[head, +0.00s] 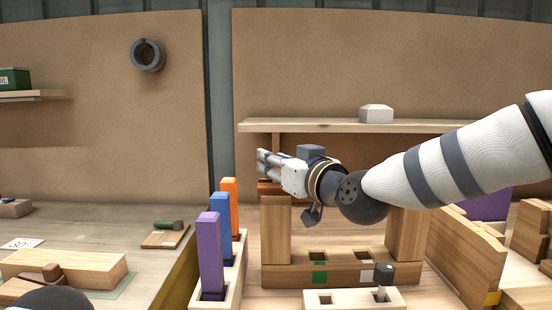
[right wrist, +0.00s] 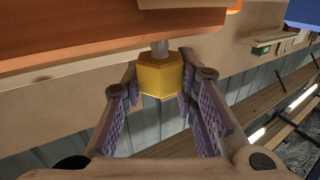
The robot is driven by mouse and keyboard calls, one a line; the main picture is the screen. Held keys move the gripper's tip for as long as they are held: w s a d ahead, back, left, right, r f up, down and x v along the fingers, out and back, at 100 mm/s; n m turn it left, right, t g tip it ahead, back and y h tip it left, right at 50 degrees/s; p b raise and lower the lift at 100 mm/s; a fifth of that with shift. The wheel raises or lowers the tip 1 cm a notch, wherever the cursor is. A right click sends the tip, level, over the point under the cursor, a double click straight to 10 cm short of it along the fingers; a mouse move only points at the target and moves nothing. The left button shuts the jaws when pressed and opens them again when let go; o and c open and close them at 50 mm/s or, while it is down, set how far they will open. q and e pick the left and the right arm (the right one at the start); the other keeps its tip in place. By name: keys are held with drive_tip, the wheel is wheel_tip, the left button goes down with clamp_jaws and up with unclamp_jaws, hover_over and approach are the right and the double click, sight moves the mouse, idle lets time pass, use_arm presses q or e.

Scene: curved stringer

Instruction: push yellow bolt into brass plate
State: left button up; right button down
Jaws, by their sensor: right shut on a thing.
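My right gripper (head: 268,165) reaches left over the middle of the bench, above a wooden frame. In the right wrist view the yellow bolt (right wrist: 159,75) is a faceted yellow head with a short grey shank. The purple-padded fingers (right wrist: 160,88) are shut on its head. The shank points at a reddish-brown wooden beam (right wrist: 90,28), and its tip is at the beam's edge; I cannot tell whether it has entered anything. A little of that beam shows behind the gripper in the head view (head: 268,187). I cannot make out a brass plate. My left gripper is not seen.
A wooden block with square holes (head: 345,275) lies between two upright posts. Purple (head: 209,250), blue (head: 221,220) and orange (head: 230,200) upright pieces stand to its left. A shelf (head: 345,126) runs behind. Angled wooden boards (head: 460,255) stand at right.

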drive_tip(key=shift+f, duration=0.2)
drive_tip(key=c, duration=1.2)
unclamp_jaws()
drive_tip(key=shift+f, duration=0.1)
drive_tip(key=v, duration=1.2)
